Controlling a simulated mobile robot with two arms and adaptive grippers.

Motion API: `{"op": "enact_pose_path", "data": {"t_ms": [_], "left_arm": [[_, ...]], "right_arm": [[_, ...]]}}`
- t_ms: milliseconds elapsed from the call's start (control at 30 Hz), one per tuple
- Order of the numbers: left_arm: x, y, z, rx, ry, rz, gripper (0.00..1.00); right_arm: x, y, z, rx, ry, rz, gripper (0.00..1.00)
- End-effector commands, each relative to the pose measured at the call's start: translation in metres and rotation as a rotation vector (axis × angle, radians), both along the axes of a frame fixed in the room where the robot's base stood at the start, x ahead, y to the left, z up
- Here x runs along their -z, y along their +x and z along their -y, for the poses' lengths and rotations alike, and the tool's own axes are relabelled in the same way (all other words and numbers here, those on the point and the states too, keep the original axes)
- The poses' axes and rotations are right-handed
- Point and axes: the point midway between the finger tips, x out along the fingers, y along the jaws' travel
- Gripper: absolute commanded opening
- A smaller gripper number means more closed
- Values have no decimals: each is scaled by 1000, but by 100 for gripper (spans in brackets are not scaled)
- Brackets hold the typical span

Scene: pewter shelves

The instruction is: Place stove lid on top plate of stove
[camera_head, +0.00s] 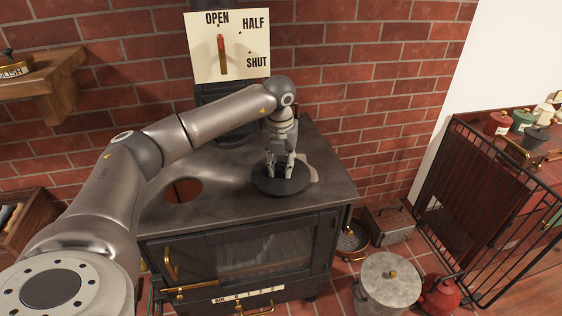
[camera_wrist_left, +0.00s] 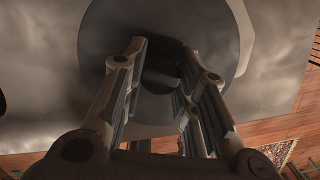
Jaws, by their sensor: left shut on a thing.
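The dark round stove lid (camera_head: 282,186) is at the right part of the stove top (camera_head: 230,180). It lies on or just above a lighter round plate, whose rim shows at the lid's right. My left gripper (camera_head: 280,174) points down at the lid's middle and is shut on its raised centre. In the left wrist view the lid (camera_wrist_left: 110,35) fills the upper middle, with the left gripper's fingers (camera_wrist_left: 162,75) around its dark centre. A round opening (camera_head: 183,190) with a reddish inside shows at the left of the stove top. My right gripper is not in view.
A stovepipe (camera_head: 225,115) rises behind the stove, below an OPEN/HALF/SHUT sign (camera_head: 228,45). A brass-railed door (camera_head: 262,255) is at the front. A lidded pot (camera_head: 390,283), a pan (camera_head: 352,238) and a red kettle (camera_head: 440,294) stand on the floor at right.

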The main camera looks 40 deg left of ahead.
Motion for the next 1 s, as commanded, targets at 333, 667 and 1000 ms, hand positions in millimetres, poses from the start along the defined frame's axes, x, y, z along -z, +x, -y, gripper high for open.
{"op": "enact_pose_path", "data": {"t_ms": [333,667,1000], "left_arm": [[2,0,0,0,0,1,34],[2,0,0,0,-1,0,49],[-24,-1,2,2,-2,8,49]], "right_arm": [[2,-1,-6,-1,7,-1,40],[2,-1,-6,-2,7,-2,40],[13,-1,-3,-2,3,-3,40]]}}
